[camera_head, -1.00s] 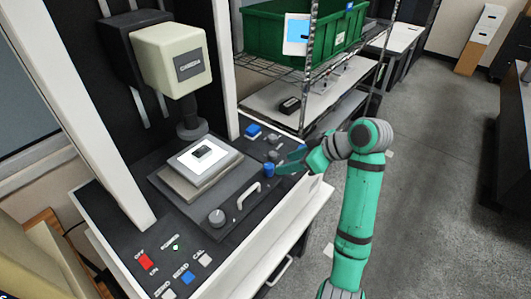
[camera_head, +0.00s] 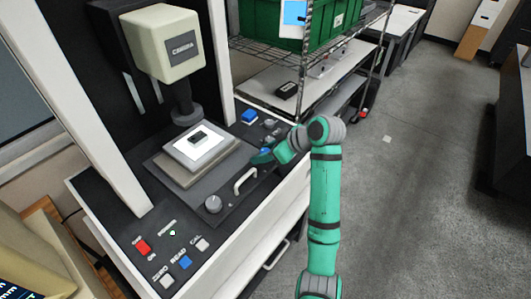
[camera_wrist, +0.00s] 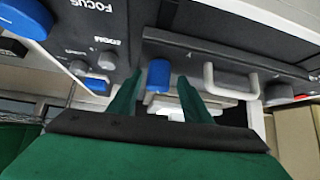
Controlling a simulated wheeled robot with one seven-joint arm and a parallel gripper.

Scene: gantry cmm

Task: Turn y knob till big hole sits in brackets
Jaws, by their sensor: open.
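A blue knob (camera_wrist: 158,76) is on the front of the machine's stage, between my gripper's (camera_wrist: 161,80) two green fingers in the wrist view. The fingers are open, one on each side, and contact is not clear. In the head view my gripper (camera_head: 262,157) partly covers this blue knob (camera_head: 265,151). A grey knob (camera_head: 213,204) sits at the stage's other end; the knob labels are too small to read. A small dark part (camera_head: 199,139) lies on the bright white stage plate (camera_head: 212,152). The big hole and the brackets cannot be made out.
A metal handle (camera_head: 245,181) lies between the two knobs. The camera head (camera_head: 165,42) stands over the stage. A blue button (camera_head: 249,116) and small grey knobs are behind my gripper. A wire shelf with a green crate (camera_head: 262,22) stands at the back. Open floor lies right.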

